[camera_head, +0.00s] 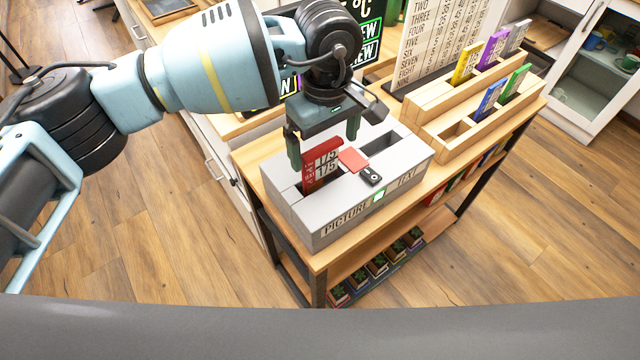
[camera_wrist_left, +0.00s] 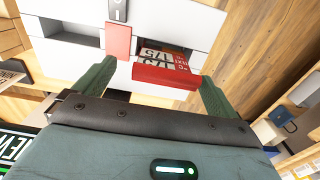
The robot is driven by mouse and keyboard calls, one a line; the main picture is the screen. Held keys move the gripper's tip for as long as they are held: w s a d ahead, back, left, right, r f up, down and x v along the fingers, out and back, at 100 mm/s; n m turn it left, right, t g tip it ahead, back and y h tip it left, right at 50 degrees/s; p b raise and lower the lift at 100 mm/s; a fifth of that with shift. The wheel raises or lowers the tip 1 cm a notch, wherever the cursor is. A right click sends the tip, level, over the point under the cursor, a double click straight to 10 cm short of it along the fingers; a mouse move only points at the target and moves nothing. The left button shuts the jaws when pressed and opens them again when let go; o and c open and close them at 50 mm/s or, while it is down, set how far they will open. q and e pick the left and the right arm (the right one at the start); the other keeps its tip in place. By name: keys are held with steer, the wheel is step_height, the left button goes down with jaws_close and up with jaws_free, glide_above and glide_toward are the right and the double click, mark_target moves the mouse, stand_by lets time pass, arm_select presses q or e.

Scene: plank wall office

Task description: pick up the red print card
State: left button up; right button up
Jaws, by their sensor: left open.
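The red print card (camera_head: 320,168) stands upright in the left slot of a grey box (camera_head: 335,215) labelled "PICTURE" and "TEXT". It has a red edge and white printed figures. My left gripper (camera_head: 324,150) is open above the box, its fingers on either side of the card's top. The card's lower part is hidden in the slot. My right gripper is in neither view.
A red tab (camera_head: 353,158) and a small black piece sit on the box's top beside an empty slot (camera_head: 380,144). A wooden rack (camera_head: 440,130) with yellow, purple, blue and green cards stands to the right. A sign board (camera_head: 440,40) stands behind.

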mark_target(321, 163)
arm_select(q)
steer(key=shift+s+a+f+p, duration=0.15)
steer(key=shift+f+p, duration=0.1)
steer(key=shift+f, duration=1.05)
steer(key=shift+s+a+f+p, duration=0.15)
steer(key=shift+f+p, duration=0.1)
steer(key=shift+f, duration=1)
steer(key=shift+w, duration=0.1)
steer(key=c, duration=1.5)
steer(key=shift+r+b, duration=0.4)
steer(key=shift+r, duration=4.65)
